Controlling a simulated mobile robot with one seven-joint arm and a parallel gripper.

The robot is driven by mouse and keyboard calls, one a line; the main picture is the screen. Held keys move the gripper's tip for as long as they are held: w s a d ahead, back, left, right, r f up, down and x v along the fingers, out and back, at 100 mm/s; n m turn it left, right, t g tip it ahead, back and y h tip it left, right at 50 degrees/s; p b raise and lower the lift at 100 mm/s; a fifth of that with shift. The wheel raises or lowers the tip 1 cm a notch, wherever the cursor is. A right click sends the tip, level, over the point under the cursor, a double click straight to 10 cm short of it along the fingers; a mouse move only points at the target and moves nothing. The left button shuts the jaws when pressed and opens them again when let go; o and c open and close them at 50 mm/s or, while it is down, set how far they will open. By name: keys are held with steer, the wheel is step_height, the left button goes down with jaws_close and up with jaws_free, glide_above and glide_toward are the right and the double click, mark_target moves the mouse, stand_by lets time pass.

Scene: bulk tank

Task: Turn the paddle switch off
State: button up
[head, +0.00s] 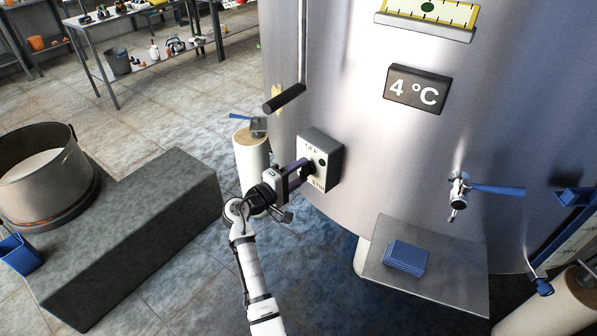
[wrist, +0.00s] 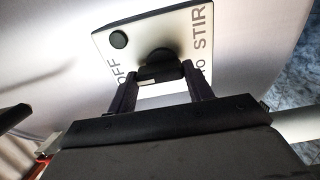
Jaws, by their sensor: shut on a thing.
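The paddle switch is a black knob (wrist: 162,62) on a pale switch box (head: 329,160) fixed to the steel tank's wall. In the wrist view the box face (wrist: 185,35) reads OFF at left and STIR at right, with a small round black button (wrist: 118,39) at upper left. My gripper (head: 304,168) is at the box, its fingers (wrist: 160,88) on either side of the knob and shut on it. In the head view my gripper hides most of the knob. I cannot tell exactly which label the paddle points to.
Above the box a black-gripped lever (head: 284,98) hangs by the tank. A blue-handled tap (head: 484,188) and a shelf with blue cloths (head: 406,257) are at right. A grey block (head: 135,230) and a big pot (head: 40,190) stand at left. Open floor lies behind them.

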stand_by(0.3)
steer(key=o, duration=1)
steer(key=shift+s+a, duration=0.1)
steer(key=shift+b+v, duration=2)
steer(key=shift+v, duration=4.8)
